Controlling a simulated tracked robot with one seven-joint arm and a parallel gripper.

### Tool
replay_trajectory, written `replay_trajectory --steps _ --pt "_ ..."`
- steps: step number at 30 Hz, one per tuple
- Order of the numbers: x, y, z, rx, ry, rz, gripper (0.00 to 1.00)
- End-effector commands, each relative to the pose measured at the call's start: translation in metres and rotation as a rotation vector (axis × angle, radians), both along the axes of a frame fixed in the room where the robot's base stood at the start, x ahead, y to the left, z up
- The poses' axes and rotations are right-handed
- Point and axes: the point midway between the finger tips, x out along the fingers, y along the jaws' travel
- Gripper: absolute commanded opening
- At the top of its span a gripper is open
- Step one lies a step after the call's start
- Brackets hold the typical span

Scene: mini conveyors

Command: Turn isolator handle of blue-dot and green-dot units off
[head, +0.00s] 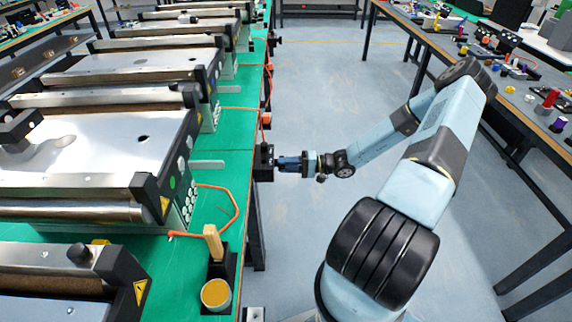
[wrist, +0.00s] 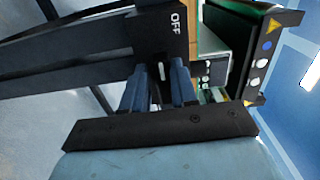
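A conveyor unit with a green dot (head: 172,182) stands on the green bench at the left in the head view. In the wrist view, a unit end panel with a blue dot (wrist: 267,45) shows at the upper right. A dark isolator box (head: 264,162) sits at the bench edge; its face (wrist: 172,45) carries the word OFF in the wrist view. My gripper (head: 279,163) is at this box. Its two blue fingers (wrist: 158,85) stand apart with a narrow dark part, perhaps the handle, between them. I cannot tell whether they touch it.
More conveyors (head: 140,70) stand in a row along the bench. An orange cable (head: 234,205) and an orange-topped container (head: 216,293) lie nearer the front. The floor (head: 320,80) between the benches is clear. Another bench (head: 470,60) with small parts stands at the right.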

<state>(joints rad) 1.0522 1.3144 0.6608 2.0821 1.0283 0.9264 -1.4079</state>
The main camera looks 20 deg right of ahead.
Motion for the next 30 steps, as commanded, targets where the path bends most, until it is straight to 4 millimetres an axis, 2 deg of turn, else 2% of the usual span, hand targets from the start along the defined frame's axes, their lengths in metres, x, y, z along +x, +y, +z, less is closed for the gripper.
replay_trajectory --steps 1,7,17,23,30 --pt "-0.002 0.002 -0.001 0.002 0.002 0.004 0.27" --pt "0.000 0.001 0.001 0.003 0.000 0.001 0.45" --pt "0.000 -0.005 0.002 0.003 -0.002 -0.003 0.45" --pt "-0.008 -0.032 0.001 0.002 -0.002 -0.005 0.45" --pt "-0.023 -0.078 0.001 0.001 -0.003 -0.004 0.45"
